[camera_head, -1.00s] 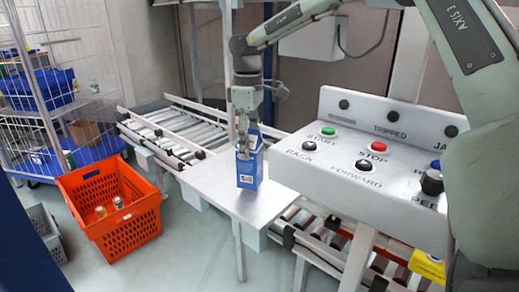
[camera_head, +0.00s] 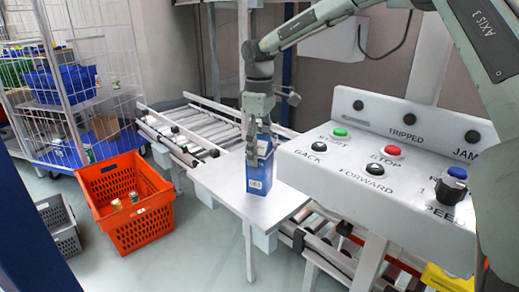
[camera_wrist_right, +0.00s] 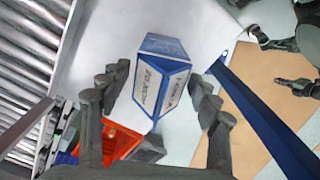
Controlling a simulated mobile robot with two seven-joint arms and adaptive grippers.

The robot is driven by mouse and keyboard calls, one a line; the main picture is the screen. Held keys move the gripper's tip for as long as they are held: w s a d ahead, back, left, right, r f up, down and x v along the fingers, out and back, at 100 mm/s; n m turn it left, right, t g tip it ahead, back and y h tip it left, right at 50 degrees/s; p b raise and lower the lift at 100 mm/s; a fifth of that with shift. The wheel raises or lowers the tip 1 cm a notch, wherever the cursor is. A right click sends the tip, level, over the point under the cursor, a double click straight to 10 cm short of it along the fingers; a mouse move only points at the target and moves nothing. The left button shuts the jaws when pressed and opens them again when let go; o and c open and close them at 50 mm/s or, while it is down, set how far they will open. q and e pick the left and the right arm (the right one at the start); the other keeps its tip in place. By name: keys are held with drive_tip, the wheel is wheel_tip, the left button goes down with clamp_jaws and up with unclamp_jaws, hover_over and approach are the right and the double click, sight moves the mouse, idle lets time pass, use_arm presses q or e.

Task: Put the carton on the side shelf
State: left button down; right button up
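The blue carton (camera_head: 259,173) with a white label stands upright on the pale side shelf (camera_head: 222,183) beside the roller conveyor. My right gripper (camera_head: 252,150) is over it from above, its fingers at the carton's upper part in the head view. In the right wrist view the carton (camera_wrist_right: 162,78) sits between the two fingertips of my right gripper (camera_wrist_right: 158,80), with narrow gaps showing on both sides, so the gripper looks open. What looks like my left gripper (camera_wrist_right: 280,62) shows at the right edge of that view with its fingers apart, empty.
A white control box (camera_head: 385,185) with buttons stands close right of the shelf. The roller conveyor (camera_head: 200,128) runs behind and beneath. An orange tote (camera_head: 150,225) with small items sits on the floor at left, near a wire cage trolley (camera_head: 80,80).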

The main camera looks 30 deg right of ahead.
sight(259, 137)
idle(0.3)
drive_tip(key=shift+r, duration=0.25)
wheel_tip(259, 137, up, 3)
drive_tip(key=shift+w+f, duration=0.1)
wheel_tip(259, 137, up, 4)
drive_tip(key=shift+f, duration=0.2)
drive_tip(key=shift+r, duration=0.45)
use_arm(q)
drive_tip(key=shift+s+r, duration=0.2)
drive_tip(key=shift+r, duration=0.1)
drive_tip(key=shift+a, duration=0.1)
